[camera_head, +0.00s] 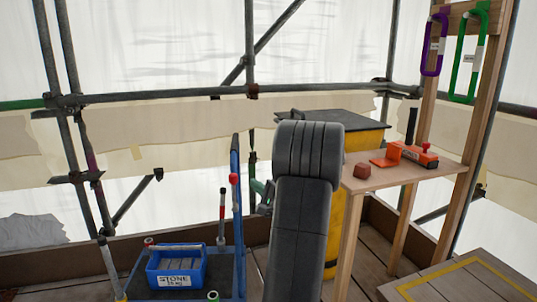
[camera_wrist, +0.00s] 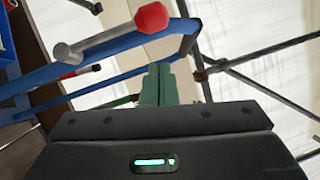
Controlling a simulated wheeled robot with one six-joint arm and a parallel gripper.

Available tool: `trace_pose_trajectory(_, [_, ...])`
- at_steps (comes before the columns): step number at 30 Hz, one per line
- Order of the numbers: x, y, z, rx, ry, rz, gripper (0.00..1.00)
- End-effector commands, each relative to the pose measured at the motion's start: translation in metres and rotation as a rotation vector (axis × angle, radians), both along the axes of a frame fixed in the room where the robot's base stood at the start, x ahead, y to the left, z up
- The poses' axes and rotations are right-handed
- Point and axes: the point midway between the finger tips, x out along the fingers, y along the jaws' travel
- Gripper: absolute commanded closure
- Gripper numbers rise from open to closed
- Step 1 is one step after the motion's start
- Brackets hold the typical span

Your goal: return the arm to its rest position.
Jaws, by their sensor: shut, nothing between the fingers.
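My arm rises in the middle of the head view, a thick dark grey link bent at the top. My gripper (camera_wrist: 157,68) shows in the wrist view as two greenish fingers pressed together, with nothing between them. Beyond it are the blue rail of a cart and pale sheeting. In the head view my gripper is mostly hidden behind my arm; a bit of green shows at the arm's left edge.
A blue cart (camera_head: 238,240) carries a blue bin marked STONE (camera_head: 177,281), left of my arm. At right, a wooden shelf (camera_head: 432,172) holds a brown block (camera_head: 362,171) and an orange tool (camera_head: 412,153). Scaffold poles (camera_head: 160,97) cross behind.

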Motion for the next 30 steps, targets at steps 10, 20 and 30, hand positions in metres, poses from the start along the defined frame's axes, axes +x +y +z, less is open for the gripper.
trace_pose_trajectory(10, [0.002,-0.025,-0.028,0.284,0.025,0.0,1.0])
trace_pose_trajectory(20, [0.003,-0.041,-0.058,0.554,0.045,0.0,1.0])
trace_pose_trajectory(30, [-0.001,-0.069,-0.096,0.658,0.049,-0.002,1.0])
